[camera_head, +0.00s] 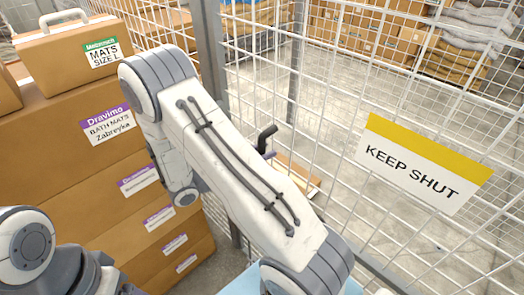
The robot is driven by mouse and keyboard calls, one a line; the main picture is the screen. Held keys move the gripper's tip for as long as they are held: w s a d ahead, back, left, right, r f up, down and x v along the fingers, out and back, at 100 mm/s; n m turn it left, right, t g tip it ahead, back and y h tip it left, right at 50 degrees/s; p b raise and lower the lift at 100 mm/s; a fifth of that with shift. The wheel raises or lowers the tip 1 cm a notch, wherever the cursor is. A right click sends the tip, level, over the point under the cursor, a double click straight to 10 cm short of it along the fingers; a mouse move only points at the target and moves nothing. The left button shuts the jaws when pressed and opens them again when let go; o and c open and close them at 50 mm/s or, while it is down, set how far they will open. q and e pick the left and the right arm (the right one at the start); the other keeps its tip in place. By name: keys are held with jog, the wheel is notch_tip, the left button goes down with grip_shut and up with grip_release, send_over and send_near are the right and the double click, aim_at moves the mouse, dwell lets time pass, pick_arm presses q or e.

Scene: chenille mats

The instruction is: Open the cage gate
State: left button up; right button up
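The cage gate (335,113) is a white wire-mesh panel. It bears a yellow and white "KEEP SHUT" sign (420,165). A dark bent handle (265,138) shows at the mesh, just beyond my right arm. Whether the gate is latched or ajar, I cannot tell. My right arm rises from the bottom centre, bends at the upper left and covers part of the gate's left side and post. Its lower end is near the boxes; the fingers cannot be made out. My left arm shows only in the bottom left corner, with no fingers visible.
Stacked cardboard boxes (85,182) stand close on the left, with a handled carton (68,58) on top. A grey post (211,60) stands left of the handle.

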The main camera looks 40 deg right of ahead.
grip_shut()
dwell(1.2)
